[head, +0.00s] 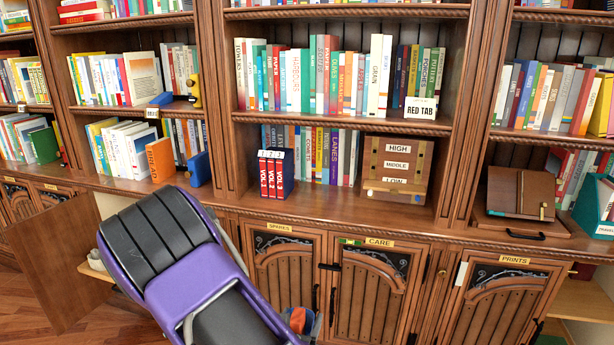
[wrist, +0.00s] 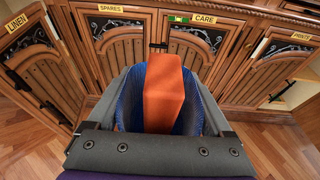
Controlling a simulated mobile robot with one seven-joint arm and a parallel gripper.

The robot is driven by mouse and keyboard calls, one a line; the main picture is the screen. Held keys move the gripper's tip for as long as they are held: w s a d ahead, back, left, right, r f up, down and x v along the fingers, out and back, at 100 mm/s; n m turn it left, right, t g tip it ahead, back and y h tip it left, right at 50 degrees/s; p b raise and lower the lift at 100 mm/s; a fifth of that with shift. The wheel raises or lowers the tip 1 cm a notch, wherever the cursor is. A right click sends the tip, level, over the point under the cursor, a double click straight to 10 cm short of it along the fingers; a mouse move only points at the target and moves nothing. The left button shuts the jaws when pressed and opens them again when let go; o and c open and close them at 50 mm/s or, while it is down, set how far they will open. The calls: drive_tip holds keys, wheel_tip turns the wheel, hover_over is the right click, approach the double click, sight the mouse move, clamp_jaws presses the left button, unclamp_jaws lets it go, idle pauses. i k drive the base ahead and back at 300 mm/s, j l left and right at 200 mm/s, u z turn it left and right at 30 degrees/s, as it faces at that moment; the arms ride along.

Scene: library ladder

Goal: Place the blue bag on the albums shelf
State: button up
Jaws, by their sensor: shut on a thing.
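In the wrist view, my gripper (wrist: 165,80) is shut on the blue bag (wrist: 188,115), which sits between its grey fingers. An orange block-like thing (wrist: 165,90) stands up in the middle of the bag. In the head view, a small part of the orange thing (head: 298,320) and some blue show at the bottom, beside my purple arm, in front of the lower cupboards. The arm hides most of the gripper and bag there. I can read no label for an albums shelf in either view.
Closed cupboard doors labelled SPARES (head: 285,270) and CARE (head: 372,285) stand ahead. A cupboard door at left (head: 60,262) hangs open. The bookcase ledge holds red volumes (head: 273,175), a HIGH/MIDDLE/LOW wooden box (head: 396,170) and a wooden stand (head: 520,195). Floor (wrist: 275,145) shows at both sides.

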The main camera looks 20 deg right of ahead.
sight(574, 301)
drive_tip(key=l+z, duration=0.45)
drive_tip(key=l, duration=1.9)
drive_tip(key=k+l+z, duration=0.1)
drive_tip(key=l, duration=0.45)
